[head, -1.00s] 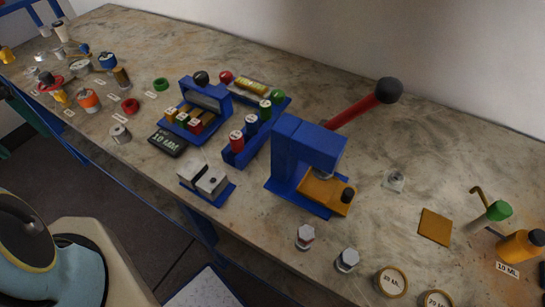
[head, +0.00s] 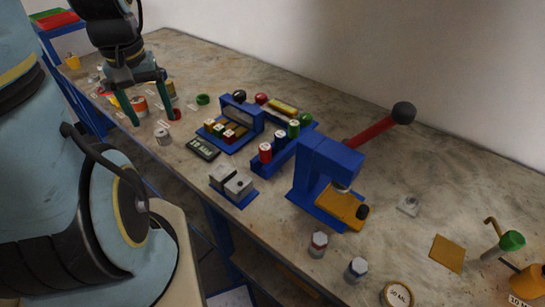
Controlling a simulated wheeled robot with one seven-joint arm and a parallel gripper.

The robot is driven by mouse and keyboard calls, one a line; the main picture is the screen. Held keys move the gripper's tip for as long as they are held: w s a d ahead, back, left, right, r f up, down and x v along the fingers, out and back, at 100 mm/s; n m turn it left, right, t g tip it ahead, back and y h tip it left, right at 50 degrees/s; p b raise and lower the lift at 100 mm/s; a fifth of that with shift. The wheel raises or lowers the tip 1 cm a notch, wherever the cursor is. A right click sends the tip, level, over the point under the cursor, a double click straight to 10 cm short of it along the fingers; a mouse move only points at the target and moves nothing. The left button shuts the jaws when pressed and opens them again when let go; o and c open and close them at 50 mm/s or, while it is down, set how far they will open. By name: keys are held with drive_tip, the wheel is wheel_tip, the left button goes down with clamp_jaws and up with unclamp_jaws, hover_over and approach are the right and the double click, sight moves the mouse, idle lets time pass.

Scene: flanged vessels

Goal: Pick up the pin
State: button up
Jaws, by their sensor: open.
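No object in the head view can be told for certain as the pin. Small parts stand at the far left end of the bench, among them an orange-and-white piece (head: 138,104) and a brownish cylinder (head: 171,90), partly hidden by my gripper. My gripper (head: 151,117) is open, with its two dark green fingers pointing down over these parts. The orange-and-white piece shows between the fingers, behind them. A red ring (head: 175,114) lies beside the right fingertip. I see nothing held; contact cannot be told.
A grey cylinder (head: 163,137) stands just in front of the gripper. A blue rack (head: 279,153) with red, blue and green cylinders and a blue press (head: 324,172) with a red lever stand mid-bench. Bare bench (head: 330,115) lies behind them.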

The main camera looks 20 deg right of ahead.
drive_tip(key=w+d+f+b, duration=0.1)
drive_tip(key=d+f+b, duration=0.1)
drive_tip(key=d, duration=0.4)
drive_tip(key=d+f+b, duration=0.3)
drive_tip(key=d, duration=0.4)
drive_tip(key=n+g+b, duration=0.1)
drive_tip(key=b, duration=0.2)
hover_over(265, 146)
drive_tip(key=shift+w+a+f, duration=0.1)
drive_tip(key=shift+w+f, duration=0.05)
drive_tip(key=shift+f, duration=0.4)
drive_tip(key=shift+w+a+f, duration=0.1)
drive_tip(key=shift+w+f, duration=0.05)
drive_tip(key=shift+f, duration=0.35)
drive_tip(key=shift+s+d+f+p, duration=0.15)
drive_tip(key=shift+d+f+p, duration=0.1)
drive_tip(key=shift+p, duration=0.05)
drive_tip(key=f+p, duration=0.1)
drive_tip(key=f, duration=0.9)
drive_tip(key=shift+s, duration=0.2)
clamp_jaws()
